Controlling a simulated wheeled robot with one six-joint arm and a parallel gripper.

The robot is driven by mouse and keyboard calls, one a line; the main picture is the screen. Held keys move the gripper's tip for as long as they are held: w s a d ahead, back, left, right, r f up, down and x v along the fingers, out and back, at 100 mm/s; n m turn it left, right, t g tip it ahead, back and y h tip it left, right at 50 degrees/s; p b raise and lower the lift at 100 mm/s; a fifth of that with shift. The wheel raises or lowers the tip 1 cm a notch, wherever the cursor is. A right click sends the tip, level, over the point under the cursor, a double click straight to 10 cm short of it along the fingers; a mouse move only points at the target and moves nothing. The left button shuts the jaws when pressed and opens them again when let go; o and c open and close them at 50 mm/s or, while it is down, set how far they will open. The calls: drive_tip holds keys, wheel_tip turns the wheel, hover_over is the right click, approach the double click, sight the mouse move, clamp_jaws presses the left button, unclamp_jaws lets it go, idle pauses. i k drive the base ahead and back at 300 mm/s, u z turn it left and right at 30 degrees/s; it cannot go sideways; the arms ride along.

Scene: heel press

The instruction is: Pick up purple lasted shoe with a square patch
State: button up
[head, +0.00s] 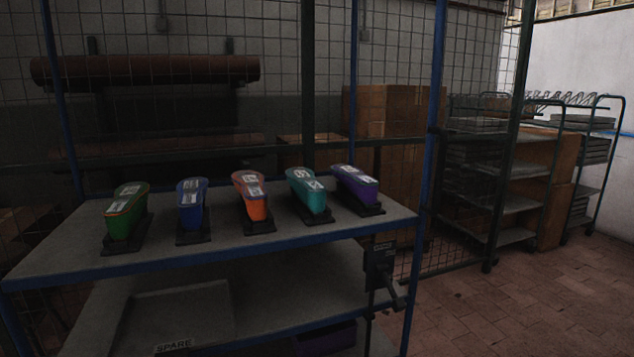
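A purple lasted shoe (355,183) sits at the right end of a row on the upper shelf (80,262). It stands on a dark base, and light markings show on its top. The markings are too small to tell whether one is a square patch. My gripper is not in view.
To its left stand a teal shoe (308,192), an orange shoe (251,198), a blue shoe (191,203) and a green shoe (125,213). A grey tray marked SPARE (180,318) and a purple item (326,338) are below. A dark fixture (381,264) is by the right post.

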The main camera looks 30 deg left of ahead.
sight(363, 188)
drive_tip(key=u, duration=0.8)
drive_tip(key=i, duration=0.75)
drive_tip(key=u, duration=0.8)
